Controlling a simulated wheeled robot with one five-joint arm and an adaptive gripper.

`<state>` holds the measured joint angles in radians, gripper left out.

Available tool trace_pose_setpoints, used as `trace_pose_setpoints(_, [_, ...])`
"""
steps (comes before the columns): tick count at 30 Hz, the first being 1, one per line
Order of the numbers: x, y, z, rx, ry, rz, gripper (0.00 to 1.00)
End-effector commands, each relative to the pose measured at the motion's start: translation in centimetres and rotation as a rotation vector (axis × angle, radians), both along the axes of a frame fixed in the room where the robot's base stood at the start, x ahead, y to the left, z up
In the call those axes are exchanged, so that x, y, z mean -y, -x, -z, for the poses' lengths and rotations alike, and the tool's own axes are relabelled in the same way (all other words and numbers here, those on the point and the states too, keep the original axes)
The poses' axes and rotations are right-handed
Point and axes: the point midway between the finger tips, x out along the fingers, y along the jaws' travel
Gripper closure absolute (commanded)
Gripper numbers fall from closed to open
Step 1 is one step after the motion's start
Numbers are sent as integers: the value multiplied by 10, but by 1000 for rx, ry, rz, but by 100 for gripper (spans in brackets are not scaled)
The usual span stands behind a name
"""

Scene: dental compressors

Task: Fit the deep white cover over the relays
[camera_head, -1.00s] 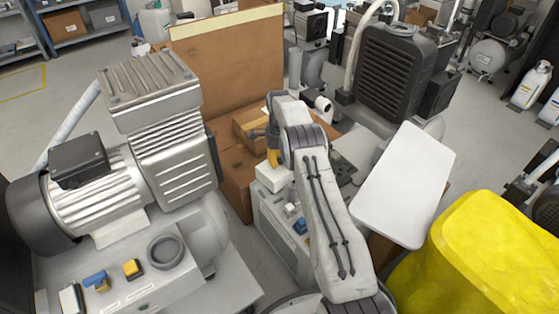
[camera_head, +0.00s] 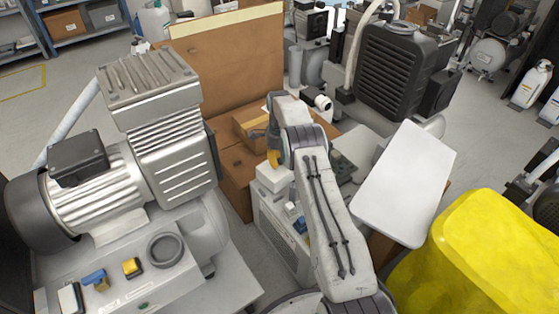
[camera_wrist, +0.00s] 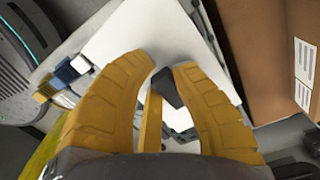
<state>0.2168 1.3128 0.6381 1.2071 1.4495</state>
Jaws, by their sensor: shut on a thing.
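The white cover (camera_head: 273,180) shows as a small box below my gripper, at the top end of the pale unit in the middle. In the wrist view its broad white face (camera_wrist: 135,38) lies beyond the fingers. Small blue and white parts, apparently relays (camera_head: 299,222), sit on the unit beside the cover, toward the camera. Similar blue parts (camera_wrist: 66,73) show left of the cover in the wrist view. What lies under the cover is hidden.
A large compressor (camera_head: 150,150) stands at left. Cardboard boxes (camera_head: 237,180) stand close behind the cover. My arm hides part of the unit.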

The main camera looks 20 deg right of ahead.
Motion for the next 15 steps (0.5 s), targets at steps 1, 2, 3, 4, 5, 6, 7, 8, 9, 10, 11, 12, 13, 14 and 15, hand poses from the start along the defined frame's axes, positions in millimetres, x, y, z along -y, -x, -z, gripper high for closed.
trace_pose_setpoints(1, [0, 0, 2, 1, 0, 0, 100])
trace_pose_setpoints(2, [0, 0, 3, 1, 0, 0, 100])
trace_pose_setpoints(3, [0, 0, 4, 1, 0, 0, 100])
trace_pose_setpoints(4, [0, 0, 5, 1, 0, 0, 100])
trace_pose_setpoints(5, [0, 0, 6, 1, 0, 0, 100])
trace_pose_setpoints(6, [0, 0, 7, 1, 0, 0, 100])
trace_pose_setpoints(7, [0, 0, 7, 1, 0, 0, 100])
trace_pose_setpoints(8, [0, 0, 8, 1, 0, 0, 100])
trace_pose_setpoints(9, [0, 0, 9, 1, 0, 0, 100])
trace_pose_setpoints(10, [0, 0, 10, 1, 0, 0, 100])
trace_pose_setpoints(11, [0, 0, 11, 1, 0, 0, 100])
trace_pose_setpoints(12, [0, 0, 12, 1, 0, 0, 100])
trace_pose_setpoints(13, [0, 0, 13, 1, 0, 0, 100])
trace_pose_setpoints(14, [0, 0, 13, 1, 0, 0, 100])
trace_pose_setpoints(15, [0, 0, 14, 2, 0, 0, 100])
